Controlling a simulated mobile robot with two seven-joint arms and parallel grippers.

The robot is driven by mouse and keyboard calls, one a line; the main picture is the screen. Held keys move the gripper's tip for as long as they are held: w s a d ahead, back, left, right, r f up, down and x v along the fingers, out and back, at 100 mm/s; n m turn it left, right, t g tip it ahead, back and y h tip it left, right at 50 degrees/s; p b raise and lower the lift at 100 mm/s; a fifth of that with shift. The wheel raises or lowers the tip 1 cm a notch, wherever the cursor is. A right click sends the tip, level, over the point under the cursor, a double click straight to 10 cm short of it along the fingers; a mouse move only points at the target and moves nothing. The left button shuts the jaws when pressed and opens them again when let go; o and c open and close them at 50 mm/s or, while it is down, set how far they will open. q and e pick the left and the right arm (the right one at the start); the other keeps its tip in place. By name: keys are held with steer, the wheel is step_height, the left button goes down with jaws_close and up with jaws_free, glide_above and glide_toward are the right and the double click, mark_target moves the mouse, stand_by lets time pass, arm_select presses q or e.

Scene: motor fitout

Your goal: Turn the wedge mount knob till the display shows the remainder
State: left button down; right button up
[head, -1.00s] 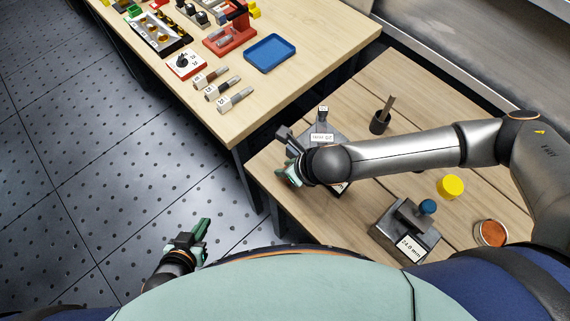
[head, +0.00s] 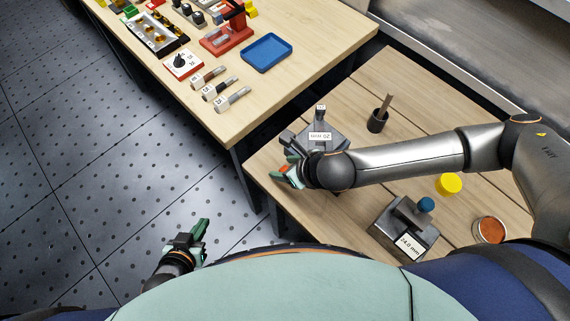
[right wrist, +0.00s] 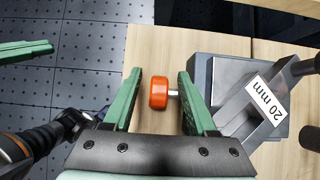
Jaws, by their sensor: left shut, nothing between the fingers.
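A grey mount (head: 325,132) with a tilted upper block and a "20 mm" label stands on the lower bench. It also shows in the right wrist view (right wrist: 203,80). An orange-red knob (right wrist: 158,93) sticks out from its left side on a short metal shaft. My right gripper (right wrist: 160,68) is open, with one finger on each side of the knob and gaps visible; I cannot tell the depth. In the head view my right gripper (head: 287,175) partly hides the knob. A second grey device (head: 403,229) has a blue knob (head: 426,205) and a "24.0 mm" display (head: 410,246). My left gripper (head: 199,230) is shut and empty above the floor.
A dark cup (head: 377,122) holding a brown bar, a yellow cylinder (head: 448,184) and a round orange-brown dish (head: 489,230) stand on the lower bench. The upper table holds a blue tray (head: 266,51), several labelled bars and a white dial plate (head: 183,65).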

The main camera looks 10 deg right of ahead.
steer(key=v, duration=1.2)
steer(key=shift+r, duration=0.2)
steer(key=shift+s, duration=0.1)
